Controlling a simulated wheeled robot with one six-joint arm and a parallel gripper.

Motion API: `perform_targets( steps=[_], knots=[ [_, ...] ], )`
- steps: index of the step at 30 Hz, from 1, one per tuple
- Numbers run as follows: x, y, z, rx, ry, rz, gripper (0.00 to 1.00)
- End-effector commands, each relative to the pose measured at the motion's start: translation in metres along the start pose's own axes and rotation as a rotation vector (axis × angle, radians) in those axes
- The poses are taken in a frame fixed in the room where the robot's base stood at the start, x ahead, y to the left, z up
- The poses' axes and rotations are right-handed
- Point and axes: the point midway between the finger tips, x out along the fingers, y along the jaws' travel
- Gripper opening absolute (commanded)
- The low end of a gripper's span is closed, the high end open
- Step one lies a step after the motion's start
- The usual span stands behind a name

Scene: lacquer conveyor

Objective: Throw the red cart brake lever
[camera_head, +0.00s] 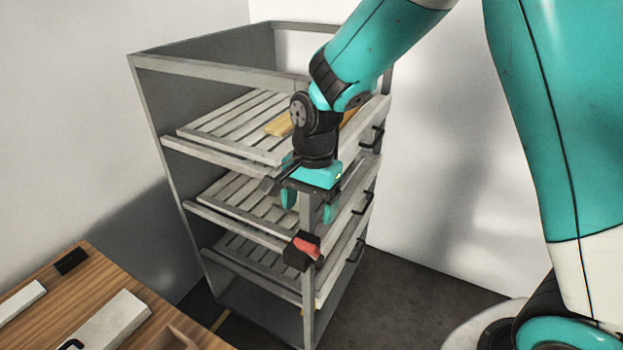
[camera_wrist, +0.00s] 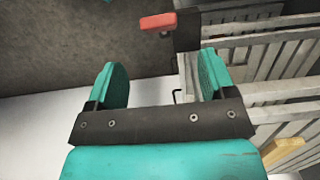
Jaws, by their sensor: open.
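The red brake lever (camera_head: 306,248) sits on a black mount (camera_head: 297,262) on the front corner post of the grey cart (camera_head: 150,110). In the wrist view the red lever (camera_wrist: 158,21) shows at the top, beyond the fingertips and apart from them. My gripper (camera_head: 309,212) is open and empty, pointing down just above the lever beside the corner post. In the wrist view its two teal fingers (camera_wrist: 160,75) stand wide apart, and the post is seen near the right finger.
The cart holds slatted shelves (camera_head: 230,125) with black handles (camera_head: 362,203) on the right side. A yellowish wooden piece (camera_head: 278,126) lies on the upper shelf. A wooden table (camera_head: 50,310) with loose pieces stands at lower left. Floor right of the cart is clear.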

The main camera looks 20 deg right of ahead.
Motion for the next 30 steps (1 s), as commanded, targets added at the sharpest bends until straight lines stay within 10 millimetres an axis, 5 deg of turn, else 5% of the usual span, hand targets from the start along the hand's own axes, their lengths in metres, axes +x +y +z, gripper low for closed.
perform_targets(
  steps=[9, 21, 26, 30],
  knots=[
    [-0.059, -0.001, -0.001, -0.001, 0.002, -0.004, 0.77],
    [-0.07, 0.0, 0.0, 0.0, 0.0, 0.001, 0.77],
    [-0.074, 0.005, 0.007, -0.063, -0.001, -0.013, 0.44],
    [-0.089, 0.033, 0.043, -0.376, -0.01, -0.071, 0.12]
  ],
)
